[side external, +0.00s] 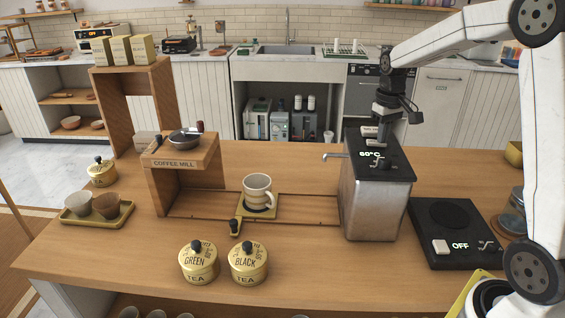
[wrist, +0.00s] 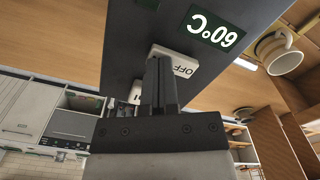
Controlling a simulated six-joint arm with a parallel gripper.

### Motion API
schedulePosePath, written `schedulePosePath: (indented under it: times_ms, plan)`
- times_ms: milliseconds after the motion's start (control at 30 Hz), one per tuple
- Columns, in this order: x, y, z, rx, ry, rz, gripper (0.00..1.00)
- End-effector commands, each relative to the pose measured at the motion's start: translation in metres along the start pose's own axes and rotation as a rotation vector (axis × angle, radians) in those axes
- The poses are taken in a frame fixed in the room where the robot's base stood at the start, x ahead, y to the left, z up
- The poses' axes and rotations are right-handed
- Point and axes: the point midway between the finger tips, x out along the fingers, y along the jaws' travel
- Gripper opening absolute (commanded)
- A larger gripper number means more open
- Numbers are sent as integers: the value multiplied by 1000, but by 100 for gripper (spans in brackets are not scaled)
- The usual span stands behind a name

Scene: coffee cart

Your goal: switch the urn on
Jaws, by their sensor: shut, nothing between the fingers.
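The urn (side external: 372,200) is a steel box with a black top at the right of the counter, with a spout on its left. My gripper (side external: 376,144) is shut and empty, pointing down over the urn's top. In the wrist view my fingertips (wrist: 160,60) are at a white switch (wrist: 184,66) marked OFF and cover part of it. I cannot tell whether they touch it. A second white marked piece (wrist: 136,96) shows left of the fingers, partly hidden.
A black hotplate (side external: 455,215) with its own white switch (side external: 440,246) and the word OFF stands right of the urn. A mug (side external: 258,191) stands left of the urn. Tea tins (side external: 199,264) and a wooden coffee mill stand (side external: 185,165) are further left.

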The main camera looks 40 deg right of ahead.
Motion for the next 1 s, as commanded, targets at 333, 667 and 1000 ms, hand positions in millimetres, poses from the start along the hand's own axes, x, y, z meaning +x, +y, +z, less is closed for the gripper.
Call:
schedulePosePath:
  times_ms: [333, 667, 1000]
  plan:
    - [-6, 0, 0, 0, -3, -1, 0]
    - [-25, 0, 0, 0, -1, 0, 0]
    - [-45, 0, 0, 0, -1, 0, 0]
